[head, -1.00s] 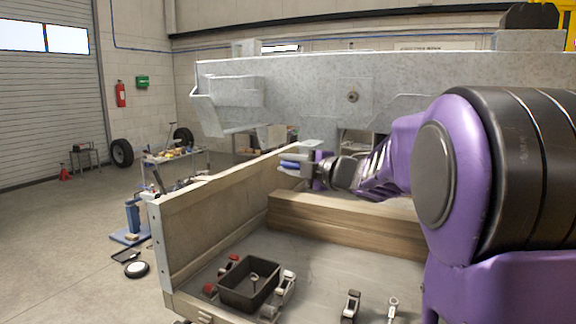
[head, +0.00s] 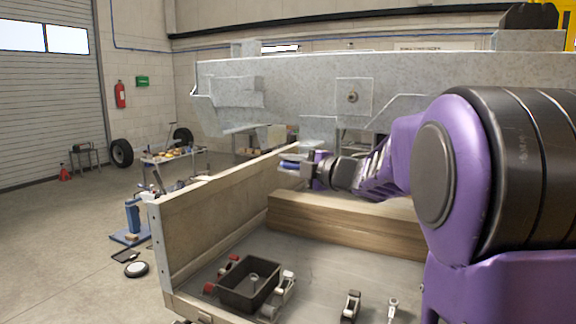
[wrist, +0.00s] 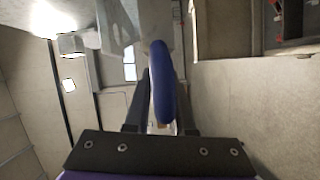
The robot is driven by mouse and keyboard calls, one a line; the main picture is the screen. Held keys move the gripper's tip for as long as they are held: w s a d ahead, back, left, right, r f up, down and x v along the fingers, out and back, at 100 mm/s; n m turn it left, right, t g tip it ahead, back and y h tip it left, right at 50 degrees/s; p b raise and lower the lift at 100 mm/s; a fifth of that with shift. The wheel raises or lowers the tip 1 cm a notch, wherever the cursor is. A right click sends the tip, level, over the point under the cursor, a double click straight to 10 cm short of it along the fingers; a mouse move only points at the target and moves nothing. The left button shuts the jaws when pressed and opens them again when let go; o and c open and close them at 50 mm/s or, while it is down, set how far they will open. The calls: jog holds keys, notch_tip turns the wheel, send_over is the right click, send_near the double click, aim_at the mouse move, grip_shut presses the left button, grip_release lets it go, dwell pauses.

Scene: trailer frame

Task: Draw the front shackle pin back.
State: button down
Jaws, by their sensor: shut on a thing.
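My gripper (head: 296,168) is shut on a blue rounded handle (head: 289,165), just below the grey trailer frame (head: 430,80). In the wrist view the handle (wrist: 162,85) stands long and narrow between the dark fingers (wrist: 152,110). I cannot tell whether this handle belongs to the front shackle pin or to a separate tool. Its far end and any pin shank are hidden. A pale hanging plate (head: 318,130) of the frame is just above my gripper; I cannot tell whether they touch. A round fitting (head: 352,97) sits on the frame's side.
A dark open tray (head: 249,286) and several small metal parts lie on the bed in front. Open floor (head: 60,240) is at left.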

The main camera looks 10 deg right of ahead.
jog(key=shift+f, duration=0.45)
jog(key=s+a+b, duration=0.1)
jog(key=s, duration=0.1)
jog(key=s+a, duration=0.2)
jog(key=shift+s+a+b, duration=0.2)
jog(key=shift+s+b, duration=0.1)
jog(key=shift+b, duration=0.05)
jog(key=c, duration=0.9)
grip_release()
jog(key=shift+o, duration=0.3)
jog(key=shift+w+r, duration=0.1)
jog(key=shift+r, duration=0.05)
jog(key=shift+r, duration=0.1)
